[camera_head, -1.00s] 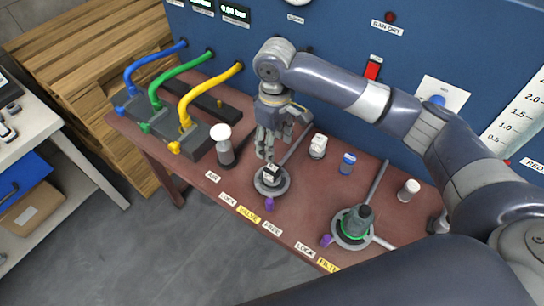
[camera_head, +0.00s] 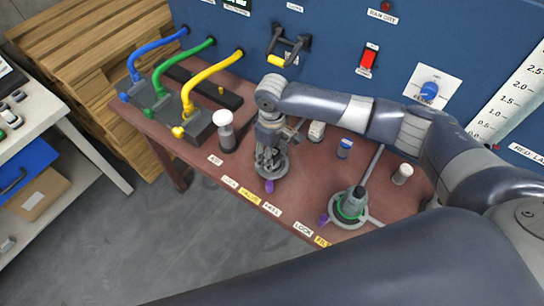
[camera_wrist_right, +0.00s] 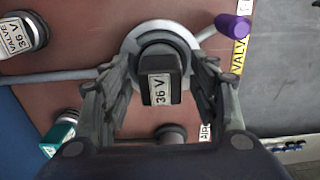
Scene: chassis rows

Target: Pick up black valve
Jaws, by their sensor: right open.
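The black valve (camera_wrist_right: 162,80) sits upright in a round grey socket (camera_wrist_right: 131,45) on the brown bench, its "36 V" label facing the right wrist camera. My right gripper (camera_wrist_right: 162,70) is open, with one finger on each side of the valve. Whether the fingers touch it I cannot tell. In the head view the right gripper (camera_head: 267,163) is over the socket (camera_head: 283,170) and hides most of the valve. A purple knob (camera_head: 269,186) sticks out at the socket's front; it also shows in the wrist view (camera_wrist_right: 233,26). My left gripper is not in view.
A second socket with a green ring (camera_head: 350,210) holds a grey part to the right. Small white (camera_head: 316,131) and blue (camera_head: 345,147) capped parts stand behind. A white-topped post (camera_head: 224,128) and blue, green and yellow hoses (camera_head: 205,82) are left. A blue panel (camera_head: 330,60) closes the back.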

